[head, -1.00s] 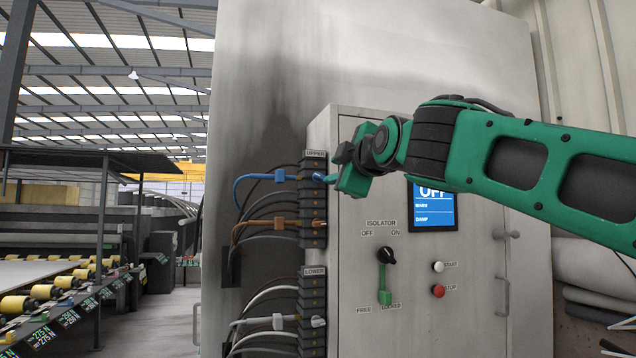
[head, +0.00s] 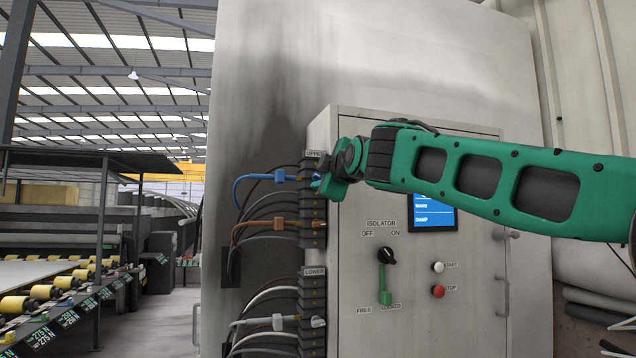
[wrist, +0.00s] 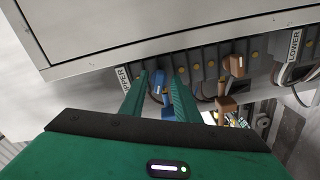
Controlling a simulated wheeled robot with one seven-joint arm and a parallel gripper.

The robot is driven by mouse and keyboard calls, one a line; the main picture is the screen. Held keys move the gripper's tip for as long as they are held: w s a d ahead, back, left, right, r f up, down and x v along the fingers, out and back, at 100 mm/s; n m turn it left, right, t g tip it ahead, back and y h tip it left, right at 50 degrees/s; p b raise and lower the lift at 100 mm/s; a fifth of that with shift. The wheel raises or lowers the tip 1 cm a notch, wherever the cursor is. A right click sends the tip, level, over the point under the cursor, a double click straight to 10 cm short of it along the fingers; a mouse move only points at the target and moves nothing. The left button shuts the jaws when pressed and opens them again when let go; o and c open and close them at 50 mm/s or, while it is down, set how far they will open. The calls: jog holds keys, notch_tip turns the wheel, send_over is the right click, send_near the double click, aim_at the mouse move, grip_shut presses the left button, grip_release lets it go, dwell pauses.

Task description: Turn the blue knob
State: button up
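The blue knob (wrist: 157,84) is on the upper terminal strip (wrist: 205,62) at the cabinet's edge. In the wrist view it shows between the two green fingers of my gripper (wrist: 158,76). The fingers are apart, one on each side of it; I cannot tell whether they touch it. In the head view my gripper (head: 318,185) is at the upper strip, where the blue cable (head: 245,179) ends, and hides most or all of the knob.
The isolator handle (head: 386,257), start button (head: 438,267) and stop button (head: 438,291) are on the cabinet door. Cables loop out left of the strips.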

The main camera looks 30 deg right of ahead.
grip_shut()
jog(key=shift+f+m, duration=0.15)
jog(key=shift+m, duration=0.25)
jog(key=shift+f+m, duration=0.15)
jog(key=shift+m, duration=14.05)
